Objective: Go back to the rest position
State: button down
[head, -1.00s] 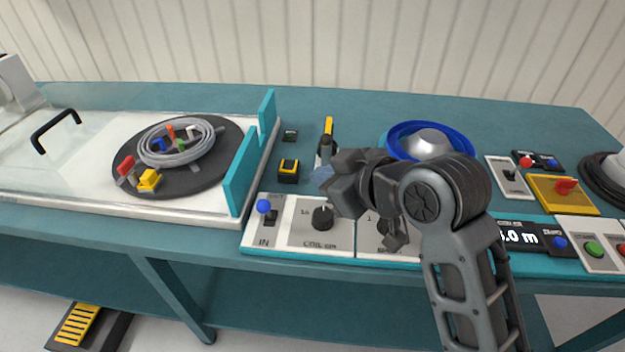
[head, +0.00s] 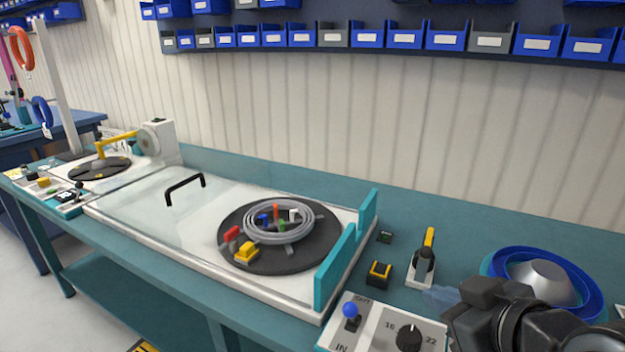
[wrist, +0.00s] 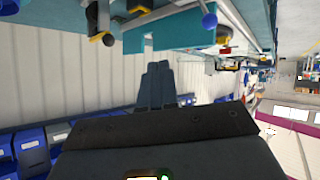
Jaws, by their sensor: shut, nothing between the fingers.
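My gripper (wrist: 156,84) shows in the wrist view with its two dark fingers together and nothing between them. In the head view my gripper (head: 438,295) is at the lower right, in front of the blue reel (head: 575,275) and partly covering its lower edge. Its fingertips are pale and blurred there, above the teal bench and apart from the black-and-yellow block (head: 379,273). My dark wrist links fill the lower right corner and hide part of the control panel.
A dark turntable (head: 240,215) with a grey cable coil (head: 250,228) stands left of teal guards (head: 333,275). A panel with a blue-tipped lever (head: 350,311) and a black knob (head: 408,338) is near my gripper. Blue bins (head: 445,37) line the wall above.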

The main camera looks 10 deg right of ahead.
jog(key=s+f+m+t+h, duration=0.1)
jog(key=s+f+m, duration=0.1)
jog(key=s+f, duration=0.4)
jog(key=s+f+m+h, duration=0.1)
jog(key=s+f, duration=0.3)
jog(key=s, duration=0.5)
jog(key=s+r+t, duration=0.1)
jog(key=s, duration=0.7)
jog(key=s+a+r+m+t, duration=0.1)
jog(key=s+r, duration=0.1)
jog(key=s, duration=0.7)
jog(key=shift+s+a+r, duration=0.15)
jog(key=shift+a, duration=0.1)
